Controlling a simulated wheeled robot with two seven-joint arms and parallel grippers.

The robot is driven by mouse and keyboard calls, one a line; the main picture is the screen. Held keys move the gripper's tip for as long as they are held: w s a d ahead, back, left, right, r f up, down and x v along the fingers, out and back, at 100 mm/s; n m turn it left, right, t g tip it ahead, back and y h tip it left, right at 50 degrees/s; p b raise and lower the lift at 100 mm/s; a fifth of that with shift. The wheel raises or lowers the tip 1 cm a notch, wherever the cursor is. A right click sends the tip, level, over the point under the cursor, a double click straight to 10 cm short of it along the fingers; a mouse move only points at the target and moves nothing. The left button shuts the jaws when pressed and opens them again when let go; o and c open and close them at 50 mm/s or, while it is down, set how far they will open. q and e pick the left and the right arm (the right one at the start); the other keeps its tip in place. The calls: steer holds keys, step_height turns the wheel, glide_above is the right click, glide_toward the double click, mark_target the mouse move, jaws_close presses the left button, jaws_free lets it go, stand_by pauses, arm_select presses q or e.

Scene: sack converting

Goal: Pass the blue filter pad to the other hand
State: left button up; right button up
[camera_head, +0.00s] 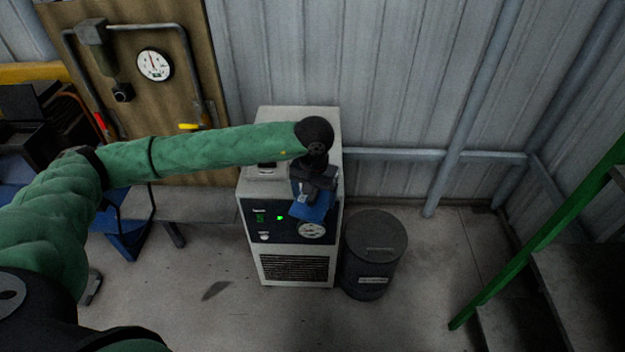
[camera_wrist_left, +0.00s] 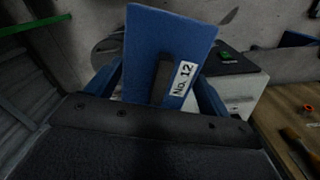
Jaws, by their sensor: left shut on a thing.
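The blue filter pad (camera_head: 313,207) is held in my left gripper (camera_head: 313,190), in front of the grey machine cabinet in the head view. In the left wrist view the blue filter pad (camera_wrist_left: 163,45) stands up between the fingers of my left gripper (camera_wrist_left: 160,85). A white label reading "No. 12" and a dark strip show on its face. The left gripper is shut on the pad. My right gripper is not in view.
The grey cabinet (camera_head: 290,270) has a gauge and a green light on its front. A dark drum (camera_head: 372,262) stands to its right. A green rail (camera_head: 540,240) and dark steps are at the right. Open floor lies in front of the cabinet.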

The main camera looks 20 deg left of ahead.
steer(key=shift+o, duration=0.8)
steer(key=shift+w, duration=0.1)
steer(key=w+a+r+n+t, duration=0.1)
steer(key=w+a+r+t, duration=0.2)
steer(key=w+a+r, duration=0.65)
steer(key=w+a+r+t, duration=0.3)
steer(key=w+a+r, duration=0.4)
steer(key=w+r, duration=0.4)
arm_select(q)
steer(key=w+d+r+m, duration=0.1)
steer(key=d+r+m, duration=0.2)
steer(key=d, duration=0.8)
steer(key=w+d+r+m, duration=0.2)
steer(key=d+r+m, duration=0.2)
steer(key=d, duration=0.8)
steer(key=shift+d+r, duration=0.15)
steer(key=shift+r, duration=0.05)
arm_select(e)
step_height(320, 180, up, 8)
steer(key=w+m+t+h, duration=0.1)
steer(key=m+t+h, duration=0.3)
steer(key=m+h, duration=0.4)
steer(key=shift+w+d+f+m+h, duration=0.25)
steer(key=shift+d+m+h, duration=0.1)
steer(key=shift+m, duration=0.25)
